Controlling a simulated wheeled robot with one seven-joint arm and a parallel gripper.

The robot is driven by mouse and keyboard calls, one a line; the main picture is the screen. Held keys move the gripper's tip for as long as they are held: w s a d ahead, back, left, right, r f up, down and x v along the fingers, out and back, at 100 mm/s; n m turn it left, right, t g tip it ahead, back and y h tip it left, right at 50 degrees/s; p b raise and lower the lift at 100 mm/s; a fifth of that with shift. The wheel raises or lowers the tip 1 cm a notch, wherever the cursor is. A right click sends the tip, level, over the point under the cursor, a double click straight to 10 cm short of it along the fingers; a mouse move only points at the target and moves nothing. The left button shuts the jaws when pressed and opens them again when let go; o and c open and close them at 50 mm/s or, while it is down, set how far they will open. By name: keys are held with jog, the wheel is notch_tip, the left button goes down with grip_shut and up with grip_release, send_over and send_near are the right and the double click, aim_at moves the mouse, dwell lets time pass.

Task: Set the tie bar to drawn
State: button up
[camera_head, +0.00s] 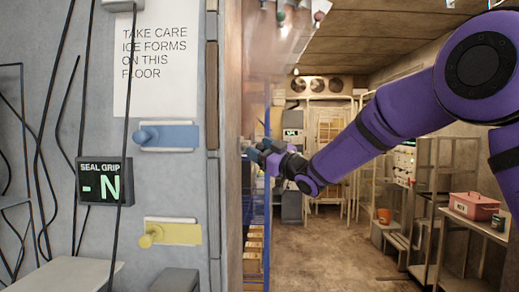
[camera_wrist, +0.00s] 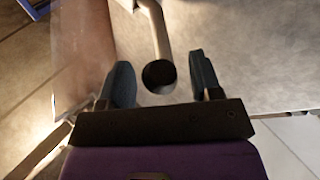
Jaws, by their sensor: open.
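My gripper (camera_wrist: 163,80) is open in the wrist view, with its two dark blue fingers apart. A bent metal bar (camera_wrist: 154,30) with a dark round end lies between the fingers. Neither finger visibly touches it, and I cannot tell its depth or whether it is the tie bar. In the head view my gripper (camera_head: 262,156) is small and lies at the edge of the wall, beside the open doorway. No label names the tie bar.
A seal grip display (camera_head: 103,182) reads "-N" on the left wall, below an ice warning sign (camera_head: 157,55). Dark cables hang there. Clear strips hang in the doorway. Inside, a pink box (camera_head: 473,206) stands on a right-hand shelf, and the middle floor (camera_head: 325,250) is clear.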

jog(key=shift+w+a+r, duration=0.1)
jog(key=shift+w+a, duration=0.05)
jog(key=shift+a, duration=0.1)
